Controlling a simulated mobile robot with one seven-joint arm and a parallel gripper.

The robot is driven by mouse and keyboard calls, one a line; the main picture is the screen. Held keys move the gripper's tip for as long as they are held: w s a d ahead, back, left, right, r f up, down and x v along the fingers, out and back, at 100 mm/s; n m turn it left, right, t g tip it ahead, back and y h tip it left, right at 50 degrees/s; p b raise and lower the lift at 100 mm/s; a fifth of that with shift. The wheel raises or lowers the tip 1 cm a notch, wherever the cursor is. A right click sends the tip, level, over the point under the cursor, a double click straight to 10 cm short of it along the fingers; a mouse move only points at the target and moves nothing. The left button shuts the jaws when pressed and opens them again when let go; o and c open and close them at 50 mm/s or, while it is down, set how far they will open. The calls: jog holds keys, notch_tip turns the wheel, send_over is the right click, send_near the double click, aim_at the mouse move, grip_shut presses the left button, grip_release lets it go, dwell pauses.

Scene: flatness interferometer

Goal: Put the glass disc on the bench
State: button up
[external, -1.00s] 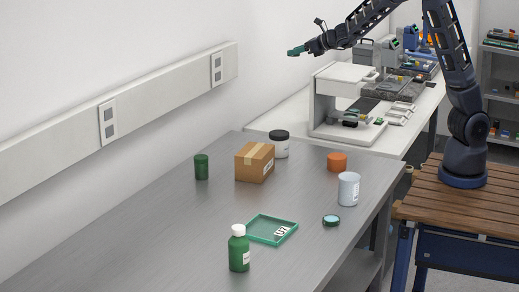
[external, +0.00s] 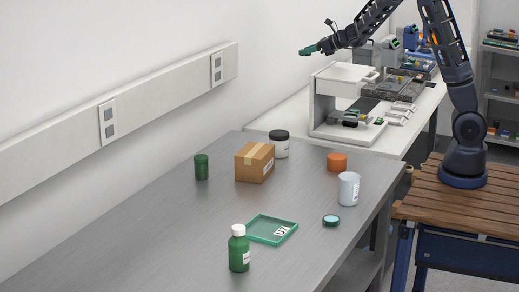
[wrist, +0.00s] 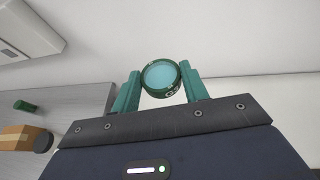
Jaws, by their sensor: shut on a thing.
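My gripper (external: 308,50) is in the air near the white wall, above and beyond the far end of the grey bench (external: 140,220). In the wrist view its two teal fingers are shut on a glass disc (wrist: 161,76), pale blue with a dark green rim. The disc is clear of any surface; in the external view it is too small to tell from the fingertips. A second round piece with a pale blue face and dark rim (external: 331,220) lies on the bench near its right edge.
On the bench stand a green bottle (external: 239,252), a green tray (external: 262,238), a white cup (external: 348,189), an orange tub (external: 337,161), a cardboard box (external: 252,168), a green canister (external: 201,167) and a dark-lidded jar (external: 280,149). The left-front bench is clear. A white instrument (external: 345,78) stands behind.

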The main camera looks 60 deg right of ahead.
jog(key=s+d+r+n+y, duration=0.1)
jog(key=s+d, duration=0.2)
jog(key=d, duration=0.4)
jog(key=s+d, duration=0.3)
jog(key=d, duration=0.4)
notch_tip(320, 180, up, 4)
jog(key=n+y, duration=0.1)
send_over(365, 108)
jog(key=shift+w+d+f, duration=0.1)
jog(key=shift+d+f, duration=0.05)
jog(key=shift+f, duration=7.65)
jog(key=shift+d+f, duration=0.1)
jog(key=shift+f, duration=7.65)
jog(key=shift+f, duration=0.4)
jog(key=o, duration=1.2)
jog(key=shift+c, duration=0.2)
jog(key=v, duration=1)
jog(key=shift+s+d+r, duration=0.25)
jog(key=shift+r, duration=0.05)
